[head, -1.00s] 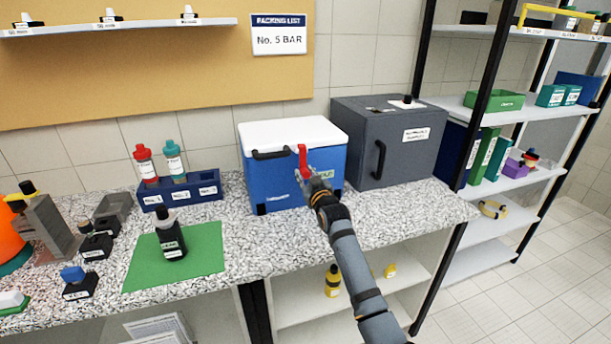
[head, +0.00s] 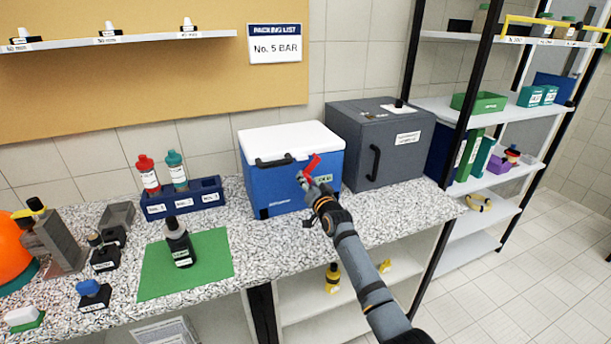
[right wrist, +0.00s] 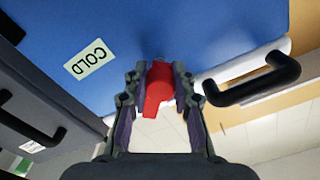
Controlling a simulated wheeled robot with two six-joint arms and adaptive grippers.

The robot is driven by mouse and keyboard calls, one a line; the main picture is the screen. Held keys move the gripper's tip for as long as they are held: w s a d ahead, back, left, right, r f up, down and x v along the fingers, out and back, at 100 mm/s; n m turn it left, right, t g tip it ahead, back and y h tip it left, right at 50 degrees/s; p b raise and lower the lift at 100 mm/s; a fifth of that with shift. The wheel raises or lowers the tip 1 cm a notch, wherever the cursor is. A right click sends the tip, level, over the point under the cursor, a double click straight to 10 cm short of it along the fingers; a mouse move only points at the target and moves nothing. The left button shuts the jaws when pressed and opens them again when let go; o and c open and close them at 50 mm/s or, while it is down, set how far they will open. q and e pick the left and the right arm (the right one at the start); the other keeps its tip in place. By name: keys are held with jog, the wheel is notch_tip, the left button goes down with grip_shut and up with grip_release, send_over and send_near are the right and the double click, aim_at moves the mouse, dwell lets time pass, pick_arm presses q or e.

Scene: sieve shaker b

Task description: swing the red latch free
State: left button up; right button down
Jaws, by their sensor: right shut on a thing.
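The red latch (head: 313,163) is on the front of the blue cooler box (head: 268,190), under its white lid (head: 290,140). It leans up and to the right in the head view. My right gripper (head: 304,180) is at the latch's lower part and is shut on it. In the right wrist view the red latch (right wrist: 157,88) sits between the two dark fingers, which hide its sides. A "COLD" label (right wrist: 90,60) is on the blue front beside it. My left gripper is not in view.
A grey box (head: 345,150) with a dark handle stands close to the cooler's right. A black handle (right wrist: 252,82) on the cooler is near my fingers. A blue bottle rack (head: 185,203) and a green mat (head: 215,265) lie left. Some counter at the cooler's front is clear.

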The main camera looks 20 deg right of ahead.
jog(key=m+p, duration=0.2)
jog(key=m, duration=0.2)
jog(key=shift+r+m+p, duration=0.15)
jog(key=shift+m+p, duration=0.15)
jog(key=shift+p, duration=0.05)
jog(key=shift+m+p, duration=0.8)
jog(key=shift+m, duration=1.7)
jog(key=c, duration=1.1)
grip_release()
